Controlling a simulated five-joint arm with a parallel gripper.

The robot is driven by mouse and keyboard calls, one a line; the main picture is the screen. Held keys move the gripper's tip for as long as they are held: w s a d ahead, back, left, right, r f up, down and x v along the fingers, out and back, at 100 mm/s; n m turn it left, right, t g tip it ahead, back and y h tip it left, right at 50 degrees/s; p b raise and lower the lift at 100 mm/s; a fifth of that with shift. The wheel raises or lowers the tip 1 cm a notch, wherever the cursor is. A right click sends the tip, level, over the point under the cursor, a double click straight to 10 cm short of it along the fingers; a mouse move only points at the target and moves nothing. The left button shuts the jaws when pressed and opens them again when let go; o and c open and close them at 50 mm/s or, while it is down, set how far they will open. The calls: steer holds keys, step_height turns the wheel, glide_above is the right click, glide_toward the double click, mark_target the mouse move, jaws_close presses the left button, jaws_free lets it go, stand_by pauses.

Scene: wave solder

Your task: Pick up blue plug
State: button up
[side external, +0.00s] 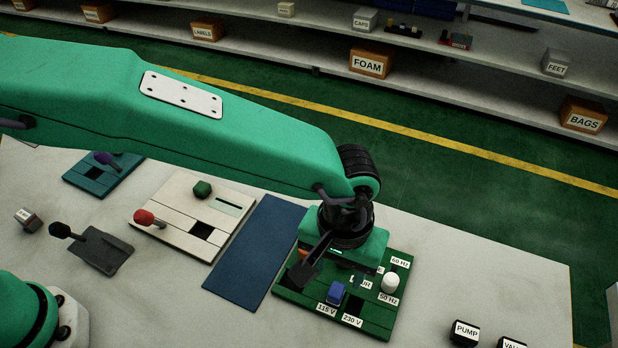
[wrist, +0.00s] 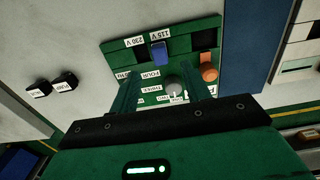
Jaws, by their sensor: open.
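The blue plug (side external: 336,292) stands upright in the green board (side external: 376,328) beside the 115 V label. In the wrist view the blue plug (wrist: 160,53) sits near the top middle, just beyond the fingertips and apart from them. My gripper (wrist: 164,78) is open and empty over the board, its two green fingers spread left and right. In the side view my gripper (side external: 325,270) hangs over the board's back left part, and the green hand hides some of the board. The board's empty 230 V socket (side external: 353,308) is beside the plug.
A white plug (side external: 390,282) stands at the board's right; it shows between my fingers in the wrist view (wrist: 174,89). An orange plug (wrist: 208,73) is just outside the right finger. A blue mat (side external: 252,255) lies left of the board. Pump box (side external: 465,332) is at right.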

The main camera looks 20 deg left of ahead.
mark_target(337, 289)
steer(key=shift+f, duration=1.15)
steer(key=shift+w+f, duration=0.15)
steer(key=shift+f, duration=2.45)
jaws_close()
